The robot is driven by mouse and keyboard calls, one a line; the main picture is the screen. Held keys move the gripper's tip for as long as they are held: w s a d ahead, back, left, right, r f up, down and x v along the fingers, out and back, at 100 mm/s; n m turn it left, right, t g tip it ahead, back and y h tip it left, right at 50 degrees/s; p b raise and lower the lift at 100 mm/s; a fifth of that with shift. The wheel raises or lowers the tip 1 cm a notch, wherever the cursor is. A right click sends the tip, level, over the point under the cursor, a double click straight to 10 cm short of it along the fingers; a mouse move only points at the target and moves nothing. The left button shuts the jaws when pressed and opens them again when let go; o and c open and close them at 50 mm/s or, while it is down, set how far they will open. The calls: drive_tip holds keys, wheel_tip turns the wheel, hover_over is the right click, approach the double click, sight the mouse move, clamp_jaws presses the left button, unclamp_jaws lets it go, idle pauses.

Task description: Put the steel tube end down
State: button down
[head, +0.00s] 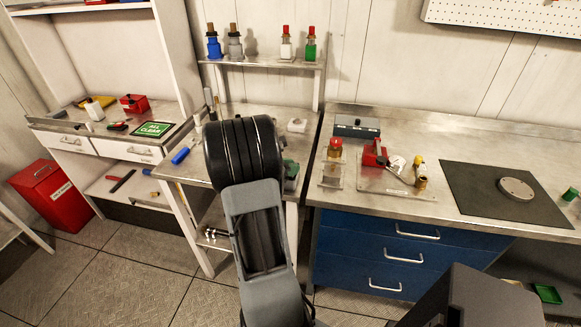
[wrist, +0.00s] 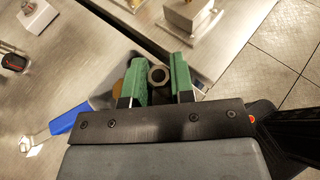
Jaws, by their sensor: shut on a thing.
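In the wrist view my gripper (wrist: 160,80) has its two green fingers shut on the steel tube (wrist: 158,76). The tube shows as a dark-bored ring, its open end facing the camera; the rest of its length is hidden. It is over or near the right edge of the small steel table (wrist: 65,70). I cannot tell whether its lower end touches anything. In the head view my arm hides the tube and most of the gripper. That table (head: 255,113) also shows there, behind my arm.
A blue-handled tool (wrist: 70,118) lies left of the gripper. A brownish round thing (wrist: 118,75) is partly hidden by the left finger. A workbench with blue drawers (head: 400,245) stands to the right, holding a red clamp (head: 374,153) and a dark mat (head: 480,195).

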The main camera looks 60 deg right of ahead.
drive_tip(key=shift+f, duration=0.15)
drive_tip(key=shift+f, duration=0.1)
drive_tip(key=c, duration=1.3)
unclamp_jaws()
drive_tip(key=shift+o, duration=0.2)
drive_tip(key=shift+r, duration=0.3)
drive_tip(key=v, duration=1.1)
drive_tip(key=a+m+t+y, duration=0.5)
drive_tip(key=a+m+y, duration=0.1)
drive_tip(key=a, duration=1)
drive_tip(key=s+a+m+t+y, duration=0.1)
drive_tip(key=a+m+t+y, duration=0.4)
drive_tip(key=a, duration=1.2)
drive_tip(key=shift+s+r+m+y+b, duration=0.3)
drive_tip(key=shift+r+m+y, duration=0.25)
drive_tip(key=shift+m, duration=0.25)
